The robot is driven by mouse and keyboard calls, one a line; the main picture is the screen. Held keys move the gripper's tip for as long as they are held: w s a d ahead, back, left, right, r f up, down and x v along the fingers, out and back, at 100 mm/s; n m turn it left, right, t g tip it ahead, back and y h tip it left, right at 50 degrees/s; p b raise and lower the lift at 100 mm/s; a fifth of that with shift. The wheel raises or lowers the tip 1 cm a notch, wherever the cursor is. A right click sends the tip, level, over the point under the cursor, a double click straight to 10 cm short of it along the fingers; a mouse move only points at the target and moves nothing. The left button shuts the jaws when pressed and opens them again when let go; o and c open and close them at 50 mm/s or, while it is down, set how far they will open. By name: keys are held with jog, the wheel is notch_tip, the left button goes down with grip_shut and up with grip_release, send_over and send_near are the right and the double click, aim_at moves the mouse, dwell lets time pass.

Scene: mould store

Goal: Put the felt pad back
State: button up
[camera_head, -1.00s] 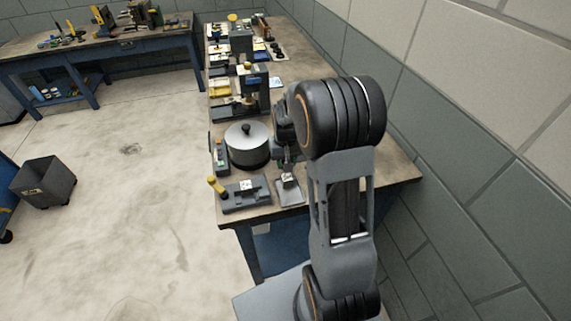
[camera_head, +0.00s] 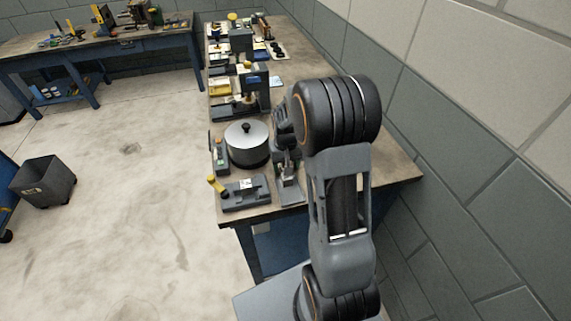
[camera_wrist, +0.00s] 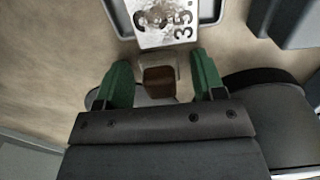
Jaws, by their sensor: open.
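My gripper (camera_wrist: 162,72) is open, its two green fingers apart and pointing at the worktop. A small brown block with a pale rim (camera_wrist: 158,80) shows between the fingers, with a gap on each side; I cannot tell for sure whether it is the felt pad. Just beyond it, a white card with dark print and digits (camera_wrist: 165,22) lies in a shallow grey tray (camera_wrist: 122,22). In the head view my gripper (camera_head: 287,172) is low over this tray (camera_head: 291,198) near the bench's front edge, and hides most of what lies there.
A round grey lidded pot (camera_head: 247,145) stands left of my gripper. A dark fixture with a yellow-knobbed lever (camera_head: 245,194) sits at the front left. Several devices line the bench (camera_head: 385,172) farther back. A block wall (camera_head: 450,150) bounds the right side.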

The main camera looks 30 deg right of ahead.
notch_tip(320, 180, up, 12)
jog(key=s+a+r+n+t, duration=0.1)
jog(key=s+a, duration=0.3)
jog(key=s, duration=0.4)
jog(key=s+a+r+n+t, duration=0.1)
jog(key=s+a+r+t, duration=0.1)
jog(key=s+a, duration=0.3)
jog(key=s, duration=0.3)
jog(key=shift+a+t, duration=0.3)
jog(key=shift+t, duration=0.1)
dwell(0.7)
